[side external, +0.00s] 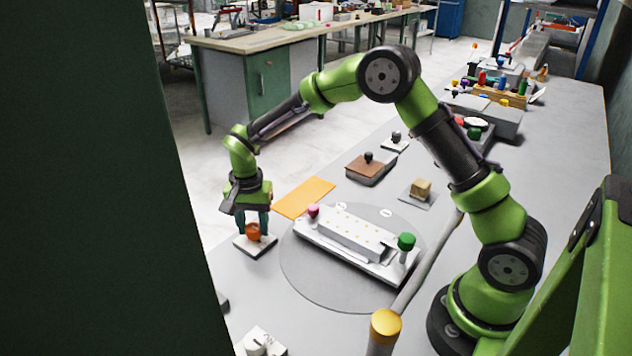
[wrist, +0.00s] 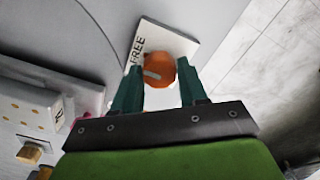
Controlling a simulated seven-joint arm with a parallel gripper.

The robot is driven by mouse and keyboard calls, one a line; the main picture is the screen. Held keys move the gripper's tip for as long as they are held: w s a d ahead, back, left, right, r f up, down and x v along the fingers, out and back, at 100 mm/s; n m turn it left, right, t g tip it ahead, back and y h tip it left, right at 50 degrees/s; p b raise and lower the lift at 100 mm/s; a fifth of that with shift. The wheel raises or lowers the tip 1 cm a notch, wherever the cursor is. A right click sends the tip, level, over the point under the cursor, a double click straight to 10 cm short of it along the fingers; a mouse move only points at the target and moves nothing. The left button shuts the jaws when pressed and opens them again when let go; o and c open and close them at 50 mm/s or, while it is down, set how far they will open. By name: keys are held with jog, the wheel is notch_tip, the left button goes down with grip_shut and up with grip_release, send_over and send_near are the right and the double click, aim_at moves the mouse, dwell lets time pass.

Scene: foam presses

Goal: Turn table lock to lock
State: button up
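The table lock is an orange knob (side external: 253,232) on a small white plate (side external: 262,246) at the left of the table. In the wrist view the knob (wrist: 157,70) has a pale mark on its face, and the plate (wrist: 172,42) reads FREE along one edge. My gripper (side external: 253,224) is low over the plate and points down. In the wrist view its two green fingers (wrist: 160,68) stand apart on either side of the knob. I see no clear contact. The round grey turntable (side external: 312,285) lies just right of the plate.
On the turntable sits a white fixture (side external: 350,238) with a pink knob (side external: 313,211) and a tall green knob (side external: 406,242). An orange mat (side external: 303,197) lies behind. A white block (side external: 258,343) stands at the front. A yellow-capped post (side external: 385,325) rises at front right.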

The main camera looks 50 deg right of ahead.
jog(key=c, duration=0.6)
jog(key=shift+n, duration=0.4)
jog(key=n, duration=0.3)
jog(key=shift+n, duration=0.4)
jog(key=n, duration=0.4)
jog(key=shift+a, duration=0.1)
jog(key=n, duration=0.9)
jog(key=shift+a, duration=0.1)
jog(key=shift+r+n, duration=0.1)
jog(key=shift+n, duration=0.2)
